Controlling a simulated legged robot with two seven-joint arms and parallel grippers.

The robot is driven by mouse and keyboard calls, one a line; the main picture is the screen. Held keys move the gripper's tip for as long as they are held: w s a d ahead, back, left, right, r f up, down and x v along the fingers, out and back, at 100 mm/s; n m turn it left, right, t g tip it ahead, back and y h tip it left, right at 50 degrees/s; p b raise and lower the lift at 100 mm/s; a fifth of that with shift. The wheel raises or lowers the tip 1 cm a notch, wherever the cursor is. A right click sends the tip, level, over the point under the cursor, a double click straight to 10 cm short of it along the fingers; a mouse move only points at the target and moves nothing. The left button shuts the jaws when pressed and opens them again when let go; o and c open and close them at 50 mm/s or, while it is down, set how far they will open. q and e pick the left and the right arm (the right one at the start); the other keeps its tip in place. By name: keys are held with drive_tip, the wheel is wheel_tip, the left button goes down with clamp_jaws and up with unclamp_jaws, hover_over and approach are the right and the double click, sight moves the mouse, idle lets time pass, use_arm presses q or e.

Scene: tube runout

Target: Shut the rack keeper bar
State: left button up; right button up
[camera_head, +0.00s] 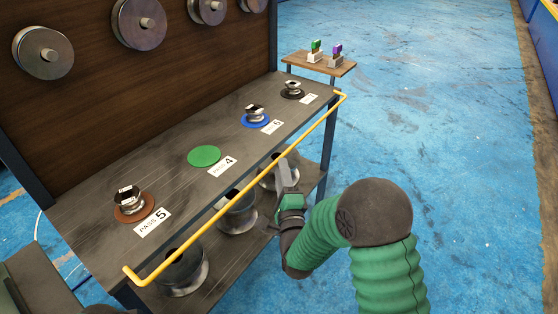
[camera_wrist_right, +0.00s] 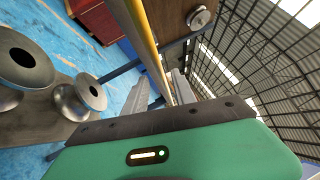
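The keeper bar is a yellow rod (camera_head: 240,184) running along the front of the rack's upper shelf (camera_head: 110,205), with bent ends at both sides. My right gripper (camera_head: 284,172) is in front of the rack, with its fingers up close to the bar in the head view. In the right wrist view the fingers (camera_wrist_right: 160,88) are apart, and the yellow bar (camera_wrist_right: 145,40) runs between them in the picture. Whether they touch it cannot be told. My left gripper is not in view.
Spools stand on brown (camera_head: 131,207), blue (camera_head: 255,119) and black pads (camera_head: 293,93) with number cards; the green pad (camera_head: 204,156) is bare. Larger spools (camera_head: 238,213) sit on the lower shelf. A small side table (camera_head: 318,62) stands behind. Blue floor (camera_head: 440,130) is free at right.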

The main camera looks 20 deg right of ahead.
drive_tip(key=x, duration=0.5)
drive_tip(key=shift+c, duration=0.3)
clamp_jaws()
